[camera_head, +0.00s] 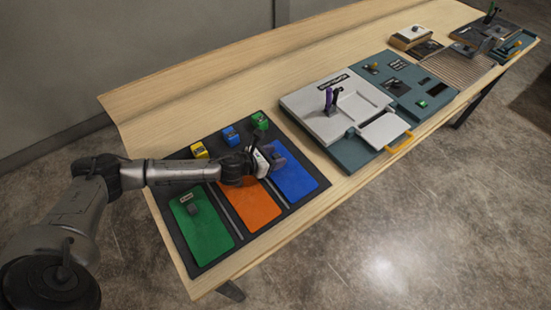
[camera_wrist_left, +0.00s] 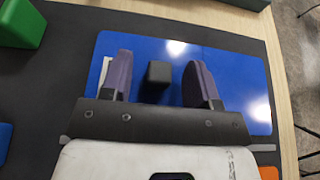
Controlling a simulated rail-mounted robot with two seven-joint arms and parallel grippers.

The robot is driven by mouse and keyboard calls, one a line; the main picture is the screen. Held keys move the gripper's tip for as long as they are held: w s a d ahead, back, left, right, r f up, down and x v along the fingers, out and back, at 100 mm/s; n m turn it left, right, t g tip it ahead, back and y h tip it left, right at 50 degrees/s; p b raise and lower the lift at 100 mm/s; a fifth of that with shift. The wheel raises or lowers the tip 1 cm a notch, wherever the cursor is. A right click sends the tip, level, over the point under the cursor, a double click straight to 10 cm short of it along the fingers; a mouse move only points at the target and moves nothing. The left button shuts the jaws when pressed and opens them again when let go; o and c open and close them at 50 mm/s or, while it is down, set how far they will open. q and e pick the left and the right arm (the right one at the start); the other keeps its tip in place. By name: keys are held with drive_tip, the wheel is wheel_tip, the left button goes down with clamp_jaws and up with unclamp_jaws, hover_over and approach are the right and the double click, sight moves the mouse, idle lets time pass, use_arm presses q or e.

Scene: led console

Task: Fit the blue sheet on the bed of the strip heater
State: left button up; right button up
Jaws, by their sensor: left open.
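The blue sheet (camera_head: 297,181) lies flat on a dark mat, rightmost of three coloured sheets. In the left wrist view the blue sheet (camera_wrist_left: 235,70) carries a small black block (camera_wrist_left: 158,75) and a white label, partly hidden by a finger. My left gripper (camera_head: 272,155) is low over its far end. It is open, with its fingers (camera_wrist_left: 160,82) on either side of the block; I cannot tell whether they touch it. A pale grey machine (camera_head: 300,103) on a teal base, probably the strip heater, stands to the right; its sign is unreadable. My right gripper is not in view.
An orange sheet (camera_head: 249,207) and a green sheet (camera_head: 203,232) lie left of the blue one. Yellow (camera_head: 199,150), blue (camera_head: 231,136) and green (camera_head: 260,121) blocks stand behind. The machine has an upright purple-and-black lever (camera_head: 330,98) and a yellow handle (camera_head: 398,142). Other equipment stands farther right.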

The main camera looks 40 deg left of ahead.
use_arm(q)
drive_tip(key=c, duration=1)
clamp_jaws()
drive_tip(key=shift+r, duration=0.1)
